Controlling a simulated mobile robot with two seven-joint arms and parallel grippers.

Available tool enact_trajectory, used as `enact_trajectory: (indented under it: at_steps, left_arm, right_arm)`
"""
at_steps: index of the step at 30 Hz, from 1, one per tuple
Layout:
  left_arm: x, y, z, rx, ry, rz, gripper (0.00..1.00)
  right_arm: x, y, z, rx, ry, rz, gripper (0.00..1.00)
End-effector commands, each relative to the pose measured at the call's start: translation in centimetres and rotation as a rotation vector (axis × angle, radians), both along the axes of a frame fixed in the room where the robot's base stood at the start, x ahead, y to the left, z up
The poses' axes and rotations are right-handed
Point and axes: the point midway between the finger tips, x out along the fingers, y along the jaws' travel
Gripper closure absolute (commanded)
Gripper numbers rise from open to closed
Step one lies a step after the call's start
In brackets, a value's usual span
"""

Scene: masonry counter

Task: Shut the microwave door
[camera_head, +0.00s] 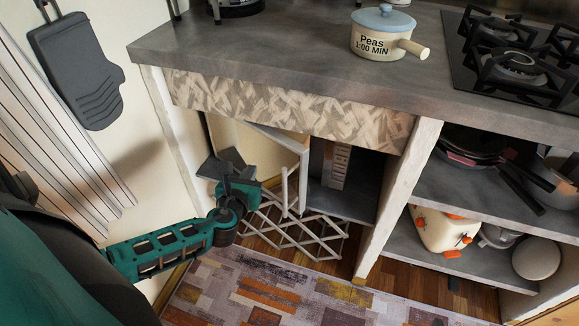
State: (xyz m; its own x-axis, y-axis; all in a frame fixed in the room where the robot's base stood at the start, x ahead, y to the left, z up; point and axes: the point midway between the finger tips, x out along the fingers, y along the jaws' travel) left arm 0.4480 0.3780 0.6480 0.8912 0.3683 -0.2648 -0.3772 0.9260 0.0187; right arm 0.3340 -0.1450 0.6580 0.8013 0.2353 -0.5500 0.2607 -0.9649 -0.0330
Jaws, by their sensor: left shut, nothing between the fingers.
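No microwave can be made out for certain. Under the counter, a pale-framed door (304,164) stands open at an angle, with a light vertical handle bar (285,192) at its lower part. I cannot tell whether it belongs to a microwave or a cupboard. Right of it is an open compartment with a grey floor (335,203) and a pale upright box (336,166). My left gripper (232,170) is shut and empty, left of the door. It overlaps the door's left part in the picture; contact cannot be told. My right gripper is out of view.
A folding lattice rack (300,234) spreads below the door, above a patterned rug (270,290). The grey counter (275,60) overhangs. A white post (398,195) separates shelves with pans (475,147) and a toaster (442,230). A dark mitt (78,70) hangs at left.

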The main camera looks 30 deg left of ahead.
Motion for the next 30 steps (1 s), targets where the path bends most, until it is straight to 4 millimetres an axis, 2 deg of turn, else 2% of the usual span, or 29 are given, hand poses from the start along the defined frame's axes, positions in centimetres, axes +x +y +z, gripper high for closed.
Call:
enact_trajectory:
  at_steps: [3,6,9,13,20,30]
  left_arm:
    - [-1.1,-2.1,2.6,0.000,0.010,-0.235,1.00]
    - [-2.1,-4.3,4.0,-0.010,0.023,-0.382,1.00]
    - [-2.8,-5.8,4.9,-0.020,0.032,-0.472,1.00]
    - [-2.9,-6.5,5.2,-0.026,0.035,-0.509,1.00]
    - [-0.8,-6.7,4.7,-0.024,0.031,-0.507,1.00]
    - [3.9,-7.2,3.1,-0.024,0.030,-0.504,1.00]
  right_arm:
    - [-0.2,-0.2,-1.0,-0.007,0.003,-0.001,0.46]
    - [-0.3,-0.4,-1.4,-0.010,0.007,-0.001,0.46]
    - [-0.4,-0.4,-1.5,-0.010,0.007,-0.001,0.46]
    - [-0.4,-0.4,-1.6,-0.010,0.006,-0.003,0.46]
    - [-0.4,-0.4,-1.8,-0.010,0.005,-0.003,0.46]
    - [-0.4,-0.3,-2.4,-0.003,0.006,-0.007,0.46]
